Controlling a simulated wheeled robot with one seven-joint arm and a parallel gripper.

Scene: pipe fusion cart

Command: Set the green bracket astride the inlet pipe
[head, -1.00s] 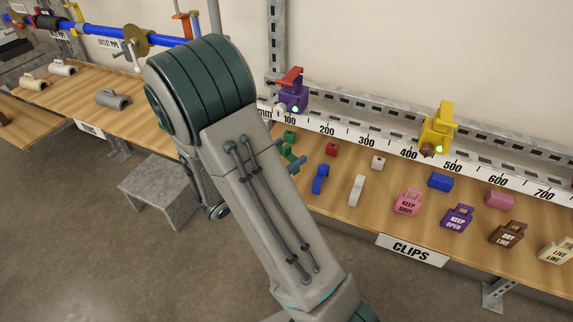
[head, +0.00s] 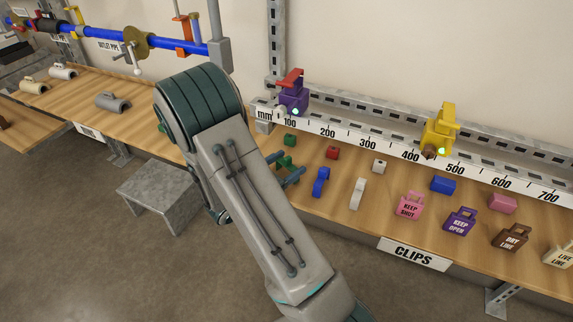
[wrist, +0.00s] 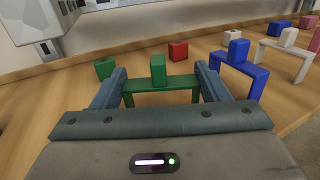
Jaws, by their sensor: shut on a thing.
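The green bracket (wrist: 162,84), an arch with a square block on top, is between the two blue-grey fingers of my gripper (wrist: 160,88) in the wrist view. The gripper is shut on it across its width. In the head view the green bracket (head: 286,163) shows partly behind my arm, over the clips bench; whether it touches the wood is unclear. A blue pipe (head: 102,33) runs along the wall at upper left, far from the gripper. One label under it reads OUTLET PIPE; another, further left, is too small to read, so I cannot tell which stretch is the inlet.
A loose green block (wrist: 105,67) and a red block (wrist: 178,51) lie beyond the bracket. A blue bracket (wrist: 238,68) stands just right of the gripper. The ruler rail (head: 365,146) borders the bench's back. Grey saddles (head: 112,102) and a metal stool (head: 160,195) are left.

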